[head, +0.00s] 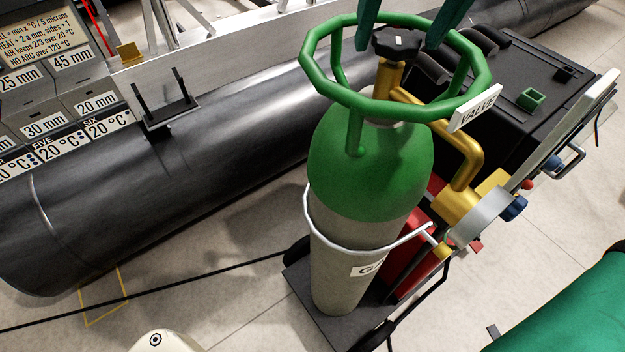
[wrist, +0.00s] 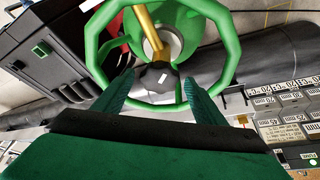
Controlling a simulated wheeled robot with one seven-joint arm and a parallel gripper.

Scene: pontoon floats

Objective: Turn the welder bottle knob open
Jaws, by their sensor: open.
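The welder bottle (head: 365,170) stands upright, green on top and grey below, with a green guard ring (head: 316,84) around its valve. The black knob (head: 397,42) with a small white mark sits on top of the brass valve (head: 387,78), inside the ring. My gripper (head: 408,38) comes down from above with its dark green fingers open, one on each side of the knob. In the wrist view the knob (wrist: 158,77) lies between the two fingertips. I cannot tell whether either finger touches it. A white "VALVE" tag (head: 475,107) hangs on the ring.
A brass pipe and regulator (head: 475,215) are right of the bottle. The bottle stands on a dark trolley base (head: 305,285), held by a white hoop (head: 345,247). A black machine (head: 510,90) is behind right. A large black pipe (head: 180,160) lies left. Open floor shows at front left.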

